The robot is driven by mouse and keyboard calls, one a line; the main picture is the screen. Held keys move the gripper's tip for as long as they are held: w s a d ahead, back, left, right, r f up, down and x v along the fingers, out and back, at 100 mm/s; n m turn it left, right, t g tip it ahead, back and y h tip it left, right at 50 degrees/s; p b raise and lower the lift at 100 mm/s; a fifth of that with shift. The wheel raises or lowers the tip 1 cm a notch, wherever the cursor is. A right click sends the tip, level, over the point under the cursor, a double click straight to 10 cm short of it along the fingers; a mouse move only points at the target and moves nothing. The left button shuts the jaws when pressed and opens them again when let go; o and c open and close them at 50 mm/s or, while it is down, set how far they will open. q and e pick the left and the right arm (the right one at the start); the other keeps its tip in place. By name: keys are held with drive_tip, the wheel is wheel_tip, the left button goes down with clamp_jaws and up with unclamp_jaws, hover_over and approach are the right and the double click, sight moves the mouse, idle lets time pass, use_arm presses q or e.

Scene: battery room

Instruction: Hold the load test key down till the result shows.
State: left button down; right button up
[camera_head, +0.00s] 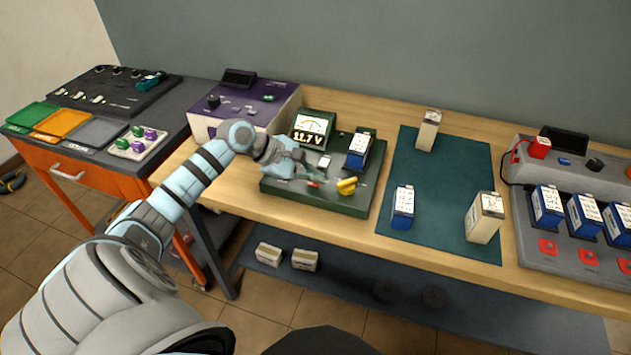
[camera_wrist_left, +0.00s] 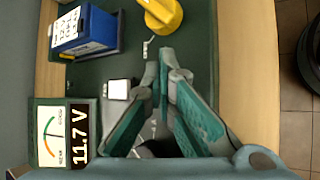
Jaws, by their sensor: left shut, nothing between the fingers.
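The green tester (camera_head: 330,200) stands on the wooden bench, with a blue battery (camera_head: 359,149) seated at its back right. Its meter (camera_head: 313,125) reads 11.7 V, and the meter also shows in the left wrist view (camera_wrist_left: 55,135). A pale square key (camera_head: 324,161) sits on the tester's top; it shows in the left wrist view (camera_wrist_left: 118,89) too. A yellow knob (camera_head: 347,186) is to its right. My left gripper (camera_head: 312,175) is shut and empty over the tester. In the left wrist view its fingertips (camera_wrist_left: 166,66) are beside the key, apart from it. My right gripper is out of view.
A purple device (camera_head: 245,105) stands left of the tester. A dark green mat (camera_head: 440,180) with a blue battery and pale ones lies to the right. A grey charger (camera_head: 545,250) holds blue batteries at far right. Coloured trays (camera_head: 62,124) are on the left cabinet.

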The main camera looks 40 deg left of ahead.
sight(315, 185)
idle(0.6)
use_arm(q)
drive_tip(key=shift+r, duration=0.75)
drive_tip(key=shift+r+p, duration=0.15)
drive_tip(key=shift+p, duration=0.2)
drive_tip(key=shift+r+p, duration=1.2)
drive_tip(key=shift+r, duration=1.25)
drive_tip(key=shift+f, duration=0.1)
